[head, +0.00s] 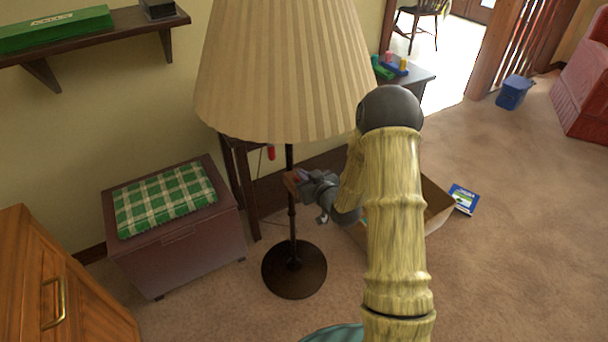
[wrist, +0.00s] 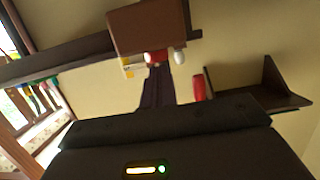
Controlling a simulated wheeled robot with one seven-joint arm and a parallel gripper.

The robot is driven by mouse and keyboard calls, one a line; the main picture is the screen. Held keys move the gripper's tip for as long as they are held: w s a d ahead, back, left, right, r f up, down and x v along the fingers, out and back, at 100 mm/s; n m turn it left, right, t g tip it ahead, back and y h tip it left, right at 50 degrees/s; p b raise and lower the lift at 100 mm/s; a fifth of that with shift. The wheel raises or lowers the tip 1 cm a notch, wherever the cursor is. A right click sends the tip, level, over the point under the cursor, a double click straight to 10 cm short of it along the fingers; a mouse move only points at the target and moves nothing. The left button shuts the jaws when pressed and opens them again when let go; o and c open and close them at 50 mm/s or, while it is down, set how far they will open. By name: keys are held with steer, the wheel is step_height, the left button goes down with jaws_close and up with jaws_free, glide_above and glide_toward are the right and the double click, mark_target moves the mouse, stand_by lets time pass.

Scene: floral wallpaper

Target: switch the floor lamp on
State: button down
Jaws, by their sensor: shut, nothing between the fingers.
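The floor lamp has a wide pleated beige shade (head: 285,70), a thin dark pole and a round dark base (head: 294,269) on the carpet. No bright glow shows in the shade. A small red pull (head: 271,152) hangs on a cord below the shade, left of the pole. A red piece, apparently the same pull, shows in the wrist view (wrist: 198,88). My gripper (head: 293,183) is shut and empty. In the head view it is beside the pole, lower than the red pull and to its right, and appears apart from it. The gap in depth is unclear.
A chest (head: 180,252) with a green checked cushion stands left of the lamp. A wooden cabinet (head: 65,285) is at the lower left. An open cardboard box (head: 437,205) is partly behind my arm. A blue book (head: 463,199) lies on the carpet. Open carpet lies at right.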

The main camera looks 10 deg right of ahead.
step_height(320, 180, down, 2)
steer(key=shift+b, duration=0.8)
steer(key=shift+s, duration=0.2)
steer(key=shift+f, duration=0.1)
steer(key=shift+r+p, duration=0.5)
steer(key=shift+r, duration=0.1)
step_height(320, 180, up, 4)
steer(key=shift+r+p, duration=0.15)
steer(key=shift+p, duration=1.05)
steer(key=v, duration=0.9)
steer(key=shift+s, duration=0.4)
